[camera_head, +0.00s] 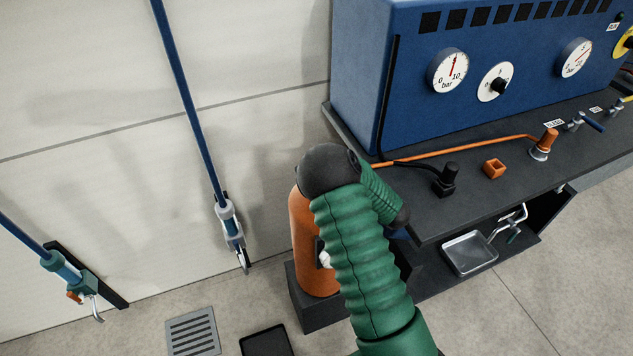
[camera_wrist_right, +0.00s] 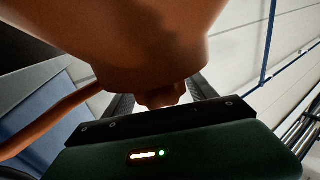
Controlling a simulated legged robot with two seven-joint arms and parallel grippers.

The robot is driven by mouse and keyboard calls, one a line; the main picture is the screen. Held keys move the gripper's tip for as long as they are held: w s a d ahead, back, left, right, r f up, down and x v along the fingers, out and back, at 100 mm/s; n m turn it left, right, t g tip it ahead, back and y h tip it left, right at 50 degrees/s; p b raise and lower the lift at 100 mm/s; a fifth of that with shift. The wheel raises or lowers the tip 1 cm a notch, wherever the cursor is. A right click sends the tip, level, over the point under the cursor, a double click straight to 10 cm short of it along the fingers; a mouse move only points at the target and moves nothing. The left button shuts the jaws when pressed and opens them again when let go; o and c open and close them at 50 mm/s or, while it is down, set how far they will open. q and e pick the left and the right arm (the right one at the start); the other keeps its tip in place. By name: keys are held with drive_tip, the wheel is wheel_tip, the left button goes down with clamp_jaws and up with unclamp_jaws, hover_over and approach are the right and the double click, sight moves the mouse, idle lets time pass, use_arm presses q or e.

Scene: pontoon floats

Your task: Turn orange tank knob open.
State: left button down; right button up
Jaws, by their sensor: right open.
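The orange tank (camera_head: 302,240) stands upright at the left end of the bench, partly hidden behind my green-sleeved right arm in the head view. In the right wrist view a large orange body, apparently the tank (camera_wrist_right: 120,40), fills the top middle. A small orange-brown knob (camera_wrist_right: 162,97) shows below it. My right gripper (camera_wrist_right: 162,100) is open, with its dark fingers on either side of the knob. I cannot tell whether they touch it. The head view hides this gripper behind the arm. My left gripper is not in view.
The dark bench (camera_head: 450,205) carries a blue panel (camera_head: 390,90) with gauges, an orange hose (camera_head: 460,149), an orange block (camera_head: 494,168) and small valves. A metal tray (camera_head: 469,253) sits below. Blue lances (camera_head: 190,100) stand along the wall. Floor at left is mostly clear around a drain grate (camera_head: 193,332).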

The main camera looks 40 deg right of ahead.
wheel_tip(320, 180, up, 3)
drive_tip(key=shift+d+f, duration=0.1)
drive_tip(key=shift+f, duration=0.1)
drive_tip(key=s+a+r+p, duration=0.1)
drive_tip(key=s+a+p, duration=0.8)
drive_tip(key=s, duration=0.3)
drive_tip(key=shift+s+a, duration=0.4)
drive_tip(key=shift+w+a, duration=0.1)
